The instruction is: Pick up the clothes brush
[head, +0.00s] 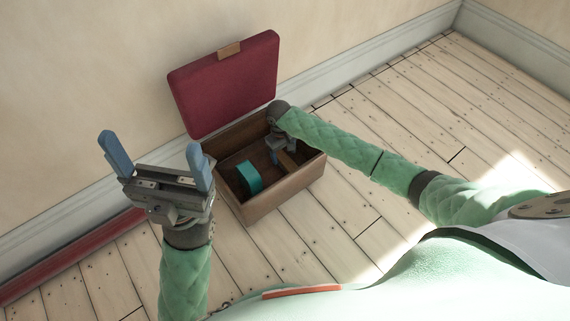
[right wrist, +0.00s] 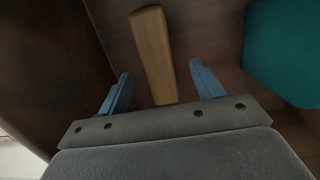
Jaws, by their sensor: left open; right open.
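The clothes brush appears to be the long light-brown wooden piece (right wrist: 153,55) lying on the box floor in the right wrist view. Its bristles do not show. In the head view it is a small tan piece (head: 287,160), partly hidden by my right arm. My right gripper (right wrist: 159,72) is inside the box, open. Its blue fingers stand on either side of the brush's near end in the picture, with gaps on both sides. It also shows in the head view (head: 275,155). My left gripper (head: 149,142) is open and empty, raised left of the box.
The brown wooden box (head: 268,204) stands on the plank floor by the wall, its red lid (head: 225,88) open upward. A teal block (head: 249,177) lies inside, right of the brush in the wrist view (right wrist: 285,55). Floor to the right is clear.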

